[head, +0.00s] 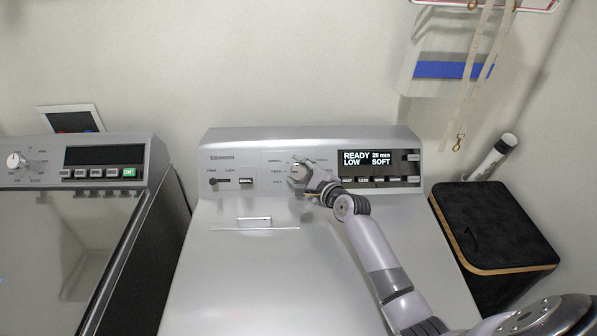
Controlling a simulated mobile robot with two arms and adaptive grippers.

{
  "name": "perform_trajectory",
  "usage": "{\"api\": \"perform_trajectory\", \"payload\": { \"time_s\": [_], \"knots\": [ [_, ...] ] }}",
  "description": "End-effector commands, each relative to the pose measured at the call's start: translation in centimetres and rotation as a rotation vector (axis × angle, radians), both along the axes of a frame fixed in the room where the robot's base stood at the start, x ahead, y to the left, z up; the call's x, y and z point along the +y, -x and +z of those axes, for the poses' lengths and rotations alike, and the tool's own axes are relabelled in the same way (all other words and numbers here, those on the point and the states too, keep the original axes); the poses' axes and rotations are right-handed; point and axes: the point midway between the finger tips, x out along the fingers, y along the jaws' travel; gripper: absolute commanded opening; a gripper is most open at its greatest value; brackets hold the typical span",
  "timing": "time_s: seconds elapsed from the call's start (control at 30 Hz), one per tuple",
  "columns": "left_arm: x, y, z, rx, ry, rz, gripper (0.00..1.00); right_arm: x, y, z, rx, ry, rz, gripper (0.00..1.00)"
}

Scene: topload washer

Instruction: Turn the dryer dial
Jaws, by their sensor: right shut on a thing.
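The dryer (240,255) stands in the middle, a silver top-load machine with a raised control panel at its back. Its round silver dial (298,171) sits on the panel, left of the lit display (366,158), which reads READY, 20 min, LOW, SOFT. My right gripper (305,178) is at the dial, shut on it, with the arm reaching in from the lower right. The fingers hide part of the dial's right side. My left gripper is not in view.
A second machine (60,235) with a white dial (16,161) stands at the left. A black hamper (492,228) with a wooden rim is at the right. A white box with a blue band (450,70) and hanging straps are on the back wall. The dryer lid is clear.

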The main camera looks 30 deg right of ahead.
Motion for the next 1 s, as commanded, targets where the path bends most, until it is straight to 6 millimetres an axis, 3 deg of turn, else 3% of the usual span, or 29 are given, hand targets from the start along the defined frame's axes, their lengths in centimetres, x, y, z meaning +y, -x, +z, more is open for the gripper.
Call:
{"api": "perform_trajectory", "payload": {
  "time_s": [0.3,0.33,0.63,1.0],
  "knots": [
    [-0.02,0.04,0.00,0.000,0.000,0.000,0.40,0.01,-0.03,0.05,-0.001,0.001,0.001,0.15],
    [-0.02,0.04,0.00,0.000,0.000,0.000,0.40,0.01,-0.03,0.05,-0.001,0.000,0.001,0.44],
    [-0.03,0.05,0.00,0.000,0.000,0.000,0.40,0.01,-0.02,0.03,0.000,0.000,0.000,0.64],
    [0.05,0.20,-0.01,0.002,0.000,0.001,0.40,-0.01,0.32,0.06,0.000,0.000,0.000,0.64]
  ]
}}
